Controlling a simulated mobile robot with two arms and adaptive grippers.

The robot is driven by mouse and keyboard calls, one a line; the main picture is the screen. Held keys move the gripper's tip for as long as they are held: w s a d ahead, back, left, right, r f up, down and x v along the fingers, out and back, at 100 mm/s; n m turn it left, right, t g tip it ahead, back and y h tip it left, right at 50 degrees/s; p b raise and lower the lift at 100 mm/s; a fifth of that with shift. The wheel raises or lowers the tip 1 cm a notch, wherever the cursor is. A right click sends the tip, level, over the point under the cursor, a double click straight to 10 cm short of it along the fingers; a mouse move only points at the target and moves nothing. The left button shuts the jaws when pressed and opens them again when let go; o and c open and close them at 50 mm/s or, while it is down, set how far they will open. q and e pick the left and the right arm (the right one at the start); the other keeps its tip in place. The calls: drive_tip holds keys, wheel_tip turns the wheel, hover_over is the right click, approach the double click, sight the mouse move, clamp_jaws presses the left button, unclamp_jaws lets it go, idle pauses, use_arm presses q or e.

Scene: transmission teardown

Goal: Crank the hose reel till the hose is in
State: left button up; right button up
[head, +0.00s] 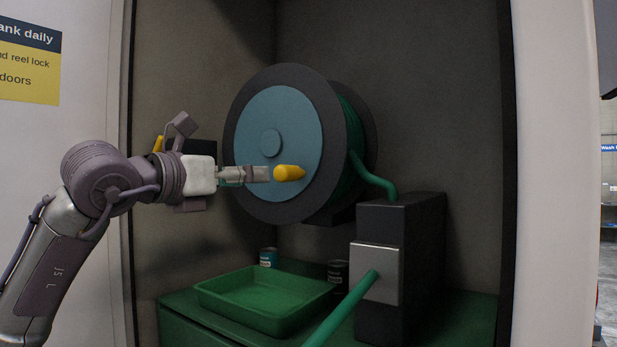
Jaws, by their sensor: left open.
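The hose reel (298,112) is mounted in the recess, with dark flanges and a blue-grey disc on its face. A yellow crank knob (289,173) sticks out from the disc's lower part. Green hose (374,179) leaves the drum at the right and runs down to a dark box; a green length (341,311) also comes out of the box's metal front plate toward the lower front. My left gripper (268,174) is open, its fingertips at the left side of the knob; whether they touch it I cannot tell. My right gripper is not in view.
A green tray (205,299) sits on the green cabinet top below the reel, with a blue can (268,257) and a dark can (337,272) near it. The dark box (418,262) stands at the right. Recess walls close in on both sides.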

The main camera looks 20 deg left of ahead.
sight(277, 173)
use_arm(q)
drive_tip(key=w+p, duration=0.1)
drive_tip(key=w+d+p, duration=0.1)
drive_tip(key=w+d+r+p, duration=0.1)
drive_tip(key=w, duration=0.1)
drive_tip(key=p+x, duration=0.1)
drive_tip(key=x, duration=0.3)
drive_tip(key=shift+w+f+p, duration=0.15)
drive_tip(key=shift+f+p, duration=0.05)
drive_tip(key=shift+p, duration=0.2)
drive_tip(key=shift+p+x, duration=0.55)
drive_tip(key=shift+x, duration=0.5)
drive_tip(key=shift+w+d, duration=0.1)
drive_tip(key=shift+w, duration=0.1)
drive_tip(key=shift+w+d+f, duration=0.1)
drive_tip(key=shift+w, duration=0.2)
drive_tip(key=shift+c, duration=0.5)
drive_tip(key=c, duration=0.8)
clamp_jaws()
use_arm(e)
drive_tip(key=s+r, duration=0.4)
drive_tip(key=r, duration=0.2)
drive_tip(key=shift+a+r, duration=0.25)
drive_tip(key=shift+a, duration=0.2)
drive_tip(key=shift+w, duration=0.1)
